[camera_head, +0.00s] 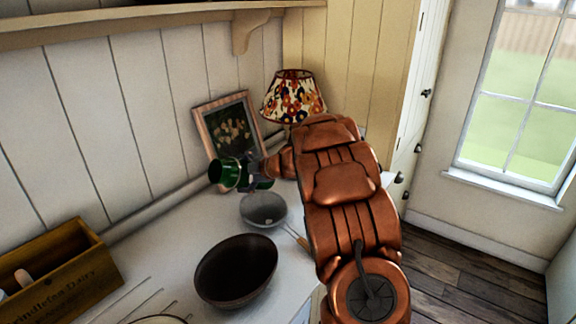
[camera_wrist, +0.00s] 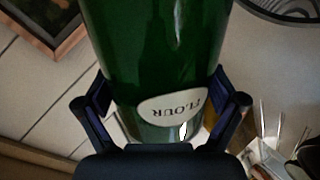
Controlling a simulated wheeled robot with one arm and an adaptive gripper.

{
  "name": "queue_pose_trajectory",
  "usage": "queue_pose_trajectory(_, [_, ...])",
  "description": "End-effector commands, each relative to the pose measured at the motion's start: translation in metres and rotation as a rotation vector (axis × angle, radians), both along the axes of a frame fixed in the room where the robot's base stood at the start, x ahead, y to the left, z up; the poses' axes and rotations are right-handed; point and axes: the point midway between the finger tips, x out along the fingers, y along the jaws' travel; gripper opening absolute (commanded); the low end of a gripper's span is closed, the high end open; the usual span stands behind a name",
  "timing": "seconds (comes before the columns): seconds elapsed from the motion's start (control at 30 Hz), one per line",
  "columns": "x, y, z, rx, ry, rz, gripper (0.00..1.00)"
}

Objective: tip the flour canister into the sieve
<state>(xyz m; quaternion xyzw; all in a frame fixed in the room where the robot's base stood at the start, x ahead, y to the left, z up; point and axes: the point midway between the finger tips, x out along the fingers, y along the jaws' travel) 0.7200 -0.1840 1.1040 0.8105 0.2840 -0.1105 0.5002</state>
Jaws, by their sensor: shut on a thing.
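The green flour canister (camera_head: 229,174) is held in the air above the counter in the head view, tilted well over onto its side. A round end faces left and toward the camera. In the wrist view the canister (camera_wrist: 155,50) fills the space between the fingers, its white FLOUR label upside down. My gripper (camera_wrist: 172,100) is shut on the canister, a finger on each side; it also shows in the head view (camera_head: 254,180). The grey sieve (camera_head: 263,209) with a wooden handle lies below and slightly right of the canister. I cannot see any flour falling.
A dark bowl (camera_head: 237,270) stands in front of the sieve. A wooden crate (camera_head: 60,277) is at the left. A framed picture (camera_head: 230,127) and a flowered lamp (camera_head: 293,98) stand behind the canister. A shelf (camera_head: 150,18) runs above. Counter between crate and bowl holds thin rods.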

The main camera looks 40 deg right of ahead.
Motion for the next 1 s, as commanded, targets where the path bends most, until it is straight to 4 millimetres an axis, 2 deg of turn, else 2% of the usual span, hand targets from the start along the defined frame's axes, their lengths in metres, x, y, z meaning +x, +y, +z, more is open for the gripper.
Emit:
queue_pose_trajectory(0.03, [0.0, -0.023, 0.001, 0.002, -0.003, -0.012, 0.24])
queue_pose_trajectory(0.2, [-0.007, -0.087, -0.008, -0.003, -0.001, -0.04, 0.24])
queue_pose_trajectory(0.3, [-0.014, -0.118, -0.014, -0.005, -0.002, -0.057, 0.24])
queue_pose_trajectory(0.4, [-0.019, -0.139, -0.018, -0.01, -0.003, -0.069, 0.24])
queue_pose_trajectory(0.6, [-0.026, -0.158, -0.024, -0.009, 0.0, -0.081, 0.24])
queue_pose_trajectory(1.0, [-0.025, -0.158, -0.026, -0.026, -0.003, -0.08, 0.24])
